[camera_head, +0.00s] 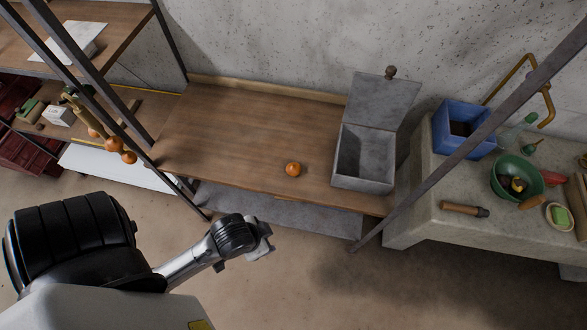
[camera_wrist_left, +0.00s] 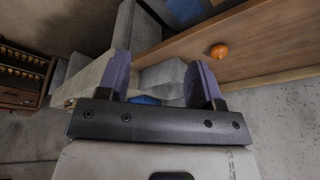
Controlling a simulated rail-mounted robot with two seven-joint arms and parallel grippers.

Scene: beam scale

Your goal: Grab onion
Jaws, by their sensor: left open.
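A small round orange-brown onion (camera_head: 293,169) sits on the wooden table (camera_head: 220,125), near its front edge and left of a grey box. It also shows in the left wrist view as an onion (camera_wrist_left: 218,51) on the wood, up and to the right of the fingers. My left gripper (camera_head: 266,238) is in front of the table and apart from the onion. In the left wrist view its two purple-padded fingers (camera_wrist_left: 160,84) are spread with nothing between them. My right gripper is in neither view.
An open grey box (camera_head: 363,182) with its lid raised stands at the table's right end. Slanted metal posts (camera_head: 480,135) frame the table. A stone counter (camera_head: 425,205) at right holds a blue bin (camera_head: 462,128) and a green bowl (camera_head: 513,178). The table left of the onion is clear.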

